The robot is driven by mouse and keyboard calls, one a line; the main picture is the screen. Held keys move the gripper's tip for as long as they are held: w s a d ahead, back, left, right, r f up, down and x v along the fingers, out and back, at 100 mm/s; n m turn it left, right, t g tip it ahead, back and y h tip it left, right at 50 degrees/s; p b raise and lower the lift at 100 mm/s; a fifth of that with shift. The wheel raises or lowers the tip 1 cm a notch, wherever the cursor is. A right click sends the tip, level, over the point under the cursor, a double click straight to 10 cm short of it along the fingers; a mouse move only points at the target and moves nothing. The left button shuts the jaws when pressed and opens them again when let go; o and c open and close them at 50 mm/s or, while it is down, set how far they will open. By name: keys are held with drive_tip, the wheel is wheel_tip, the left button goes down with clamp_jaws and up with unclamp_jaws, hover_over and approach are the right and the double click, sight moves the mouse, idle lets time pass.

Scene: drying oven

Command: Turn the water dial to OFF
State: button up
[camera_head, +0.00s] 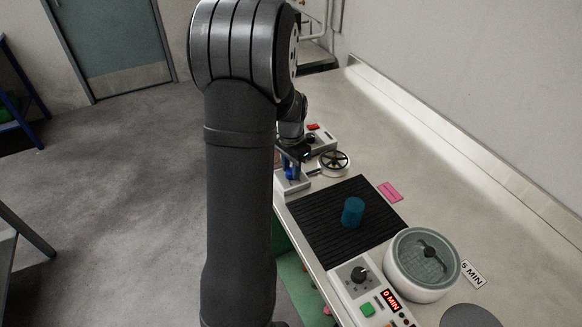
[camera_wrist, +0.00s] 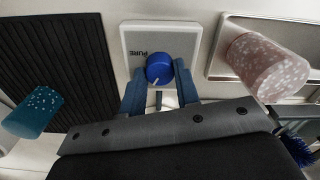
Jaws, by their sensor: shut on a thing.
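The water dial is a round blue knob (camera_wrist: 159,66) on a white square plate (camera_wrist: 133,36) marked "PURE", which reads upside down in the wrist view. A short white pointer line on the knob points down and slightly left there. No OFF mark is visible in the wrist view. My gripper (camera_wrist: 159,78) has its two blue fingers on either side of the knob and is shut on it. In the head view the plate (camera_head: 293,184) sits at the bench's left edge, with my gripper (camera_head: 291,162) above it, partly hiding the knob.
A black ribbed mat (camera_head: 318,232) with a teal cylinder (camera_head: 352,211) lies nearby. A speckled pink cylinder (camera_wrist: 268,65) stands close on the right in the wrist view. A round lidded vessel (camera_head: 422,262) and a control panel (camera_head: 351,277) are at the near end.

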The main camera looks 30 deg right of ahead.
sight(291, 171)
drive_tip(key=n, duration=0.5)
drive_tip(key=shift+n, duration=0.3)
idle(0.4)
drive_tip(key=o, duration=1)
drive_tip(key=shift+r, duration=0.1)
wheel_tip(291, 171, up, 17)
drive_tip(key=shift+r, duration=0.15)
